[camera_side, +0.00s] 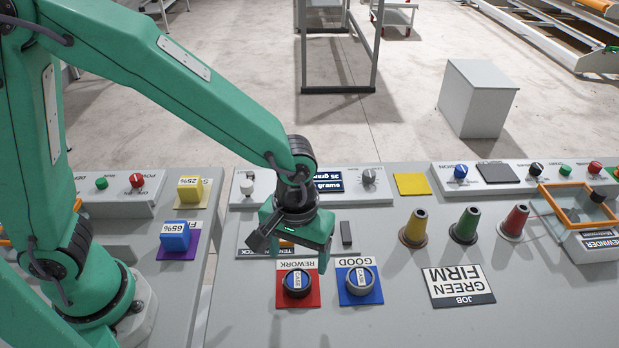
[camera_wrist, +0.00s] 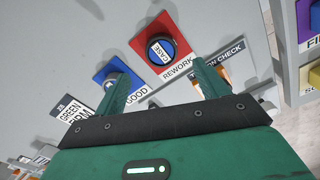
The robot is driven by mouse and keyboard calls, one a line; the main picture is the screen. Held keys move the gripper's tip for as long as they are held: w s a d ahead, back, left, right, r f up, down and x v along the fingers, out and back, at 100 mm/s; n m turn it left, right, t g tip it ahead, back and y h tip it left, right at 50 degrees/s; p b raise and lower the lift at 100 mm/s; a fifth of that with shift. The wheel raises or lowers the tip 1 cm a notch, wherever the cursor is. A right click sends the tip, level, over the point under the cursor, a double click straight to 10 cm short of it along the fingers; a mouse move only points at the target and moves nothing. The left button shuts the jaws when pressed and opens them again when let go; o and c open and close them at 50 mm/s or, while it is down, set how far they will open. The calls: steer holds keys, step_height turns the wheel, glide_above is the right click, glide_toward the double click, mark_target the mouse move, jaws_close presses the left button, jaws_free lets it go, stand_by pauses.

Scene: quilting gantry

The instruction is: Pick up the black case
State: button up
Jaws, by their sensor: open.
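A round black case (camera_side: 297,284) with a "CASE" label sits on the red REWORK pad (camera_side: 284,301). The black case (camera_wrist: 161,50) also shows in the wrist view, just beyond my fingertips. A second round case (camera_side: 361,280), with a greyer rim, sits on the blue GOOD pad (camera_side: 376,299) to its right. In the wrist view one finger partly hides this second case (camera_wrist: 109,82). My gripper (camera_side: 318,257) is open and empty, above and behind the black case, apart from it. Its two fingers (camera_wrist: 166,76) are spread in the wrist view.
Yellow, green and red cones (camera_side: 464,226) stand to the right of the pads. A GREEN FIRM job card (camera_side: 459,286) lies in front of them. A small dark block (camera_side: 346,233) is close to my gripper. Blue (camera_side: 174,236) and yellow cubes stand on the left bench.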

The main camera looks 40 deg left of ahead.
mark_target(297, 280)
steer(key=shift+s+a+f, duration=0.1)
steer(key=shift+f, duration=3.8)
steer(key=c, duration=1.1)
steer(key=shift+r, duration=0.15)
steer(key=shift+r, duration=0.8)
steer(key=r, duration=0.2)
steer(key=s+r, duration=0.1)
steer(key=shift+d, duration=0.3)
steer(key=s+d+r, duration=0.1)
steer(key=s+r, duration=0.1)
steer(key=s, duration=0.1)
steer(key=s+d+r, duration=0.1)
steer(key=s+r, duration=0.1)
steer(key=s, duration=0.1)
steer(key=s+d+r, duration=0.2)
steer(key=s, duration=0.1)
steer(key=shift+s+r, duration=0.1)
steer(key=shift+s, duration=0.25)
